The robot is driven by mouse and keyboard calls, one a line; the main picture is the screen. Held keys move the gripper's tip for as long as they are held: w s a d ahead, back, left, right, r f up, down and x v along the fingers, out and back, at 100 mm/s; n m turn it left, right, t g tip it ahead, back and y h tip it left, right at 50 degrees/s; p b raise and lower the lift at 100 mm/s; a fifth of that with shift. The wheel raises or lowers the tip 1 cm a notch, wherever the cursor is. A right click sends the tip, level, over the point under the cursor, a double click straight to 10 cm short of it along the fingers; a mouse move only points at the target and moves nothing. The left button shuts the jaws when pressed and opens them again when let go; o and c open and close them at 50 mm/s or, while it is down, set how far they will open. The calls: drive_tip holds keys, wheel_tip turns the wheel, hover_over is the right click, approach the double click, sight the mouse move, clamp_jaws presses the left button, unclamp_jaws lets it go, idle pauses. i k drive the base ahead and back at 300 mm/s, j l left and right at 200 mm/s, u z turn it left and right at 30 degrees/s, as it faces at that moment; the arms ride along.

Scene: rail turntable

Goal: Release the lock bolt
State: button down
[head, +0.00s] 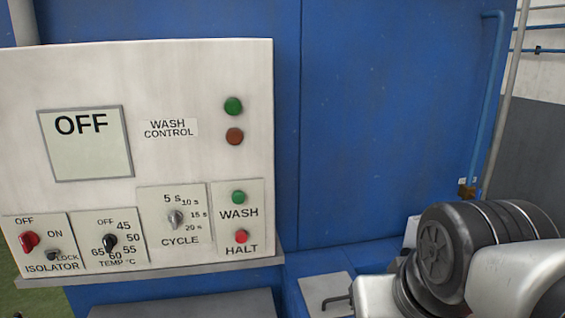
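In the head view, the isolator plate (40,244) is at the lower left of a pale wash control panel (200,85). Its red knob (28,241) sits under OFF and left of ON. A small dark knob or bolt (52,256) sits beside the word LOCK, right of and below the red knob. It is too small to tell whether it is engaged. My gripper is not in view; only links of my arm show at the lower right, well apart from the panel.
The panel also has a display (86,143) reading OFF, a temperature dial (110,242), a cycle dial (176,218), and green WASH (238,197) and red HALT (241,236) buttons. A ledge (160,273) juts below. A bent dark rod (338,302) shows at the bottom.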

sight(51, 253)
drive_tip(key=u, duration=1.8)
drive_tip(key=i+j+u, duration=0.15)
drive_tip(key=i, duration=0.3)
drive_tip(key=i+j+u, duration=0.15)
drive_tip(key=i+j, duration=0.15)
drive_tip(key=i, duration=0.2)
